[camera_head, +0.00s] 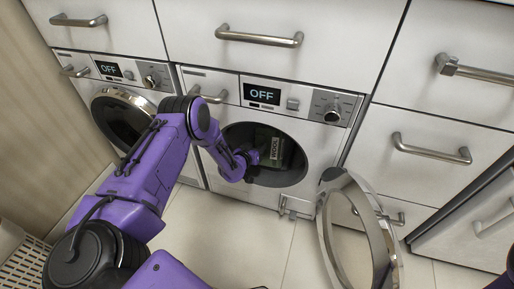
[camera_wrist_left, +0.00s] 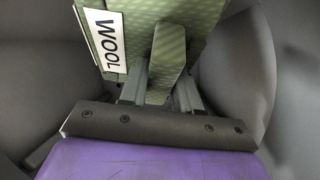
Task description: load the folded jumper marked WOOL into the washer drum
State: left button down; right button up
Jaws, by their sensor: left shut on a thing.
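The folded green jumper (camera_wrist_left: 205,15) carries a white WOOL label and shows large in the left wrist view. In the head view the jumper (camera_head: 298,158) is dark inside the round opening of the right-hand washer (camera_head: 215,139). My left gripper (camera_wrist_left: 160,85) is shut on a fold of the jumper, one finger on each side. In the head view my left gripper (camera_head: 252,158) reaches through the opening into the drum. Grey drum walls (camera_wrist_left: 240,70) surround it in the wrist view. Whether the jumper touches the drum is hidden. My right gripper is out of view.
The washer's round door (camera_head: 328,238) stands open to the right of the opening. A second washer (camera_head: 122,118) with its door shut is at the left. Both displays read OFF. Drawers with bar handles (camera_head: 432,150) are above and right. Tiled floor (camera_head: 240,235) is clear in front.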

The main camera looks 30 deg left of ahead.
pick_arm(q)
jog(key=shift+r, duration=0.1)
jog(key=c, duration=0.7)
grip_release()
jog(key=shift+s, duration=0.1)
jog(key=p+v, duration=0.2)
jog(key=v, duration=0.3)
jog(key=p+v, duration=0.3)
jog(key=v, duration=0.3)
jog(key=a+p+v, duration=0.1)
jog(key=p+v, duration=0.2)
jog(key=v, duration=0.2)
jog(key=shift+s, duration=0.35)
